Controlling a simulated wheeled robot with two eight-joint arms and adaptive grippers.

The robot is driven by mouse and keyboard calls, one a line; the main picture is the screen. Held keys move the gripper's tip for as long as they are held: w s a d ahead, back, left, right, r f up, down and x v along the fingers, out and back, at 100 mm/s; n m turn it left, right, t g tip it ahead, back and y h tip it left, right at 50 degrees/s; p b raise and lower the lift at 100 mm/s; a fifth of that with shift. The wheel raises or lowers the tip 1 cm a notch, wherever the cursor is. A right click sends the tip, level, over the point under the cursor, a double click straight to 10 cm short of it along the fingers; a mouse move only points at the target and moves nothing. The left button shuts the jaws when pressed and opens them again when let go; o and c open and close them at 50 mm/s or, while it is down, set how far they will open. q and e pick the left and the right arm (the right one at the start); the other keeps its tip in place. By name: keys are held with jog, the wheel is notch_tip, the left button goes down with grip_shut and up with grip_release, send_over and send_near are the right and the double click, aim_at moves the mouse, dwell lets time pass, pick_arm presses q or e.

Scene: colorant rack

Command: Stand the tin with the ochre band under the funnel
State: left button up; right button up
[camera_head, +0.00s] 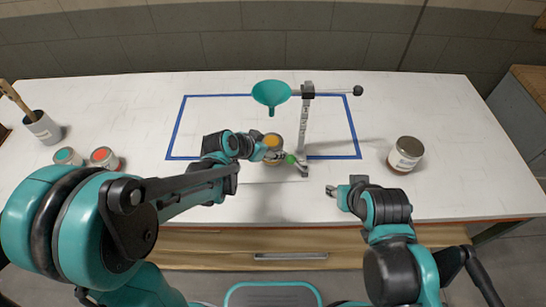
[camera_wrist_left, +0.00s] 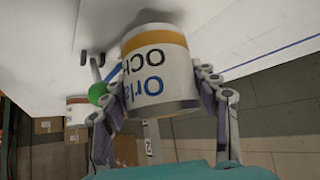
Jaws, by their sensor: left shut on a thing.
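The tin with the ochre band (camera_head: 272,142) is upright below the teal funnel (camera_head: 271,94), near the foot of the stand (camera_head: 303,135). In the left wrist view the tin (camera_wrist_left: 160,75) shows its ochre band and white label, upside down in the picture. My left gripper (camera_head: 275,157) is shut on it, with one finger on each side. I cannot tell whether the tin's base touches the table. My right gripper (camera_head: 332,191) is apart from everything, near the table's front edge; its fingers are too small to read.
Another tin (camera_head: 405,155) stands on the right. A teal-topped tin (camera_head: 67,157) and a red-topped tin (camera_head: 103,157) stand on the left by a brush cup (camera_head: 42,128). A blue outline (camera_head: 185,125) surrounds the stand area. A green knob (camera_head: 289,159) is close beside my left fingers.

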pick_arm(q)
notch_tip(320, 180, down, 4)
jog(key=shift+r+b, duration=0.2)
jog(key=shift+b, duration=0.5)
jog(key=shift+r, duration=0.1)
jog(key=o, duration=1.4)
